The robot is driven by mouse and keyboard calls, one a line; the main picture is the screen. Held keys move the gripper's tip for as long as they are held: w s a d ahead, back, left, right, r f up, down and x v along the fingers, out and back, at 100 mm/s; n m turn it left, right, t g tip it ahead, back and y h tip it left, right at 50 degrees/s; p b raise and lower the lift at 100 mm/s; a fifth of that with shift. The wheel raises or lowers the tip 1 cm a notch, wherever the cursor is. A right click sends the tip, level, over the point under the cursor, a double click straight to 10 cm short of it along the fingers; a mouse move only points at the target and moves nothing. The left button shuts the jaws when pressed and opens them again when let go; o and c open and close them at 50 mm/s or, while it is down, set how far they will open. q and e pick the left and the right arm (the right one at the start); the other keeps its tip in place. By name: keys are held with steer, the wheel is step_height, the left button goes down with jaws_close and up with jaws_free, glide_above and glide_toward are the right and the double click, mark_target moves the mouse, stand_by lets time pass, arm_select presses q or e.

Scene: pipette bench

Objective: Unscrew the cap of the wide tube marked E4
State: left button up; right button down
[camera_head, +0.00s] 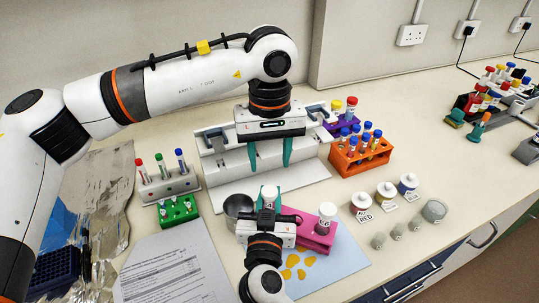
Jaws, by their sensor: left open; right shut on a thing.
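A white-capped wide tube (269,193) is between the teal fingers of my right gripper (269,198), which is shut on it. The gripper's body hides its lower part, and I cannot read its mark. Another white-capped wide tube (326,213) stands in a pink rack (317,238), right of the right gripper; its mark is too small to read. My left gripper (270,164) is open and empty, fingers pointing down, behind and above the held tube, in front of the white stand.
A white stand (215,160) is behind the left gripper. An orange rack (361,163) of capped tubes stands to its right. Small jars (386,190) stand at right. A metal bowl (238,207), green rack (178,212) and printed sheet (175,270) lie left of the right gripper.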

mark_target(270, 191)
arm_select(q)
steer(key=m, duration=0.5)
steer(key=shift+m, duration=0.3)
steer(key=shift+f+m, duration=0.25)
steer(key=shift+m, duration=0.15)
step_height(270, 191, down, 8)
steer(key=shift+r, duration=0.2)
